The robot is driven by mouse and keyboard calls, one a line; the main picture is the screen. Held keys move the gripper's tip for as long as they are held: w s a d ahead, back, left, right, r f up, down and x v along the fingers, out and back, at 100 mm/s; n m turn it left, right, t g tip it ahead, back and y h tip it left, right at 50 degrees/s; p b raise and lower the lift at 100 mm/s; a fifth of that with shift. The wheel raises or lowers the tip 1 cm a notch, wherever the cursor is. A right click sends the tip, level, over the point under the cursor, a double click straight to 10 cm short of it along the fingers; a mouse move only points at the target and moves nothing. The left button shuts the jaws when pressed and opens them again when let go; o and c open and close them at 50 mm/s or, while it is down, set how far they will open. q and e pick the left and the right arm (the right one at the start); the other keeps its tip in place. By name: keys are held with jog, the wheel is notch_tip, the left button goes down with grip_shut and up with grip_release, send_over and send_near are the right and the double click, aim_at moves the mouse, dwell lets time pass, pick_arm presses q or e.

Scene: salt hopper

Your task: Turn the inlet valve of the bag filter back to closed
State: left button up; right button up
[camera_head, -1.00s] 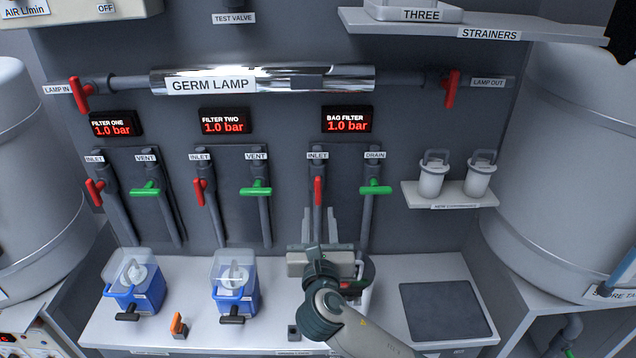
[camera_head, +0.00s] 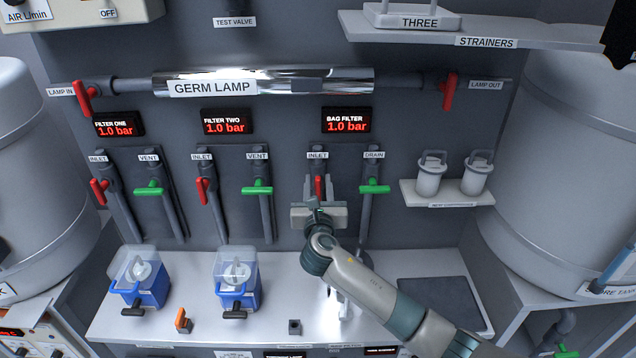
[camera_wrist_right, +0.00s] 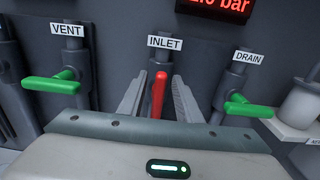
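The bag filter's inlet valve has a red handle (camera_head: 319,186) that hangs straight down along its pipe, under the INLET label. It also shows as a red handle in the right wrist view (camera_wrist_right: 159,94). My right gripper (camera_head: 319,190) is up at this handle, and its two fingers (camera_wrist_right: 158,98) stand on either side of it. A gap shows between each finger and the handle, so the gripper is open. The BAG FILTER display (camera_head: 346,121) above reads 1.0 bar. My left gripper is in neither view.
The green drain handle (camera_head: 374,189) is close on the right, turned crosswise. The green vent handle of filter two (camera_head: 257,190) is on the left. Blue filter housings (camera_head: 237,285) stand on the bench. A small shelf (camera_head: 448,195) with white containers is at the right.

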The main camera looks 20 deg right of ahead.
jog(key=shift+c, duration=0.7)
grip_shut()
